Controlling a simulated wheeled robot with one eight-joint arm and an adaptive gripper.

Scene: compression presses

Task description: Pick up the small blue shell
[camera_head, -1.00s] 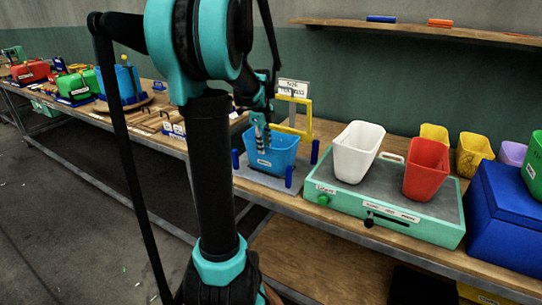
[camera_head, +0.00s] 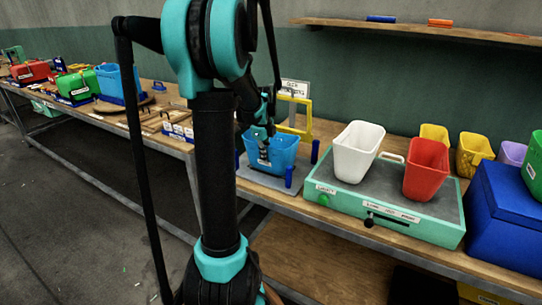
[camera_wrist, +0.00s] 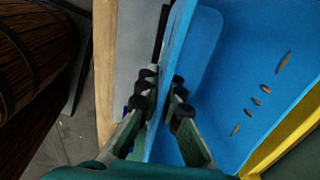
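The small blue shell (camera_head: 288,150) is an open tub with a pale label. It stands upright on a grey plate (camera_head: 250,178) in front of a yellow frame. My gripper (camera_head: 263,148) is at the shell's left side in the head view. In the wrist view, my gripper's fingers (camera_wrist: 165,95) straddle one wall of the blue shell (camera_wrist: 215,60), one finger outside and one inside. The fingers look parted around the wall; whether either pad touches it is hard to tell.
Blue posts (camera_head: 315,151) stand at the plate's corners, and the yellow frame (camera_head: 308,118) rises behind the shell. To the right, a green press (camera_head: 330,200) carries a white tub (camera_head: 355,150) and a red tub (camera_head: 427,168). Another blue tub (camera_head: 108,82) stands far left.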

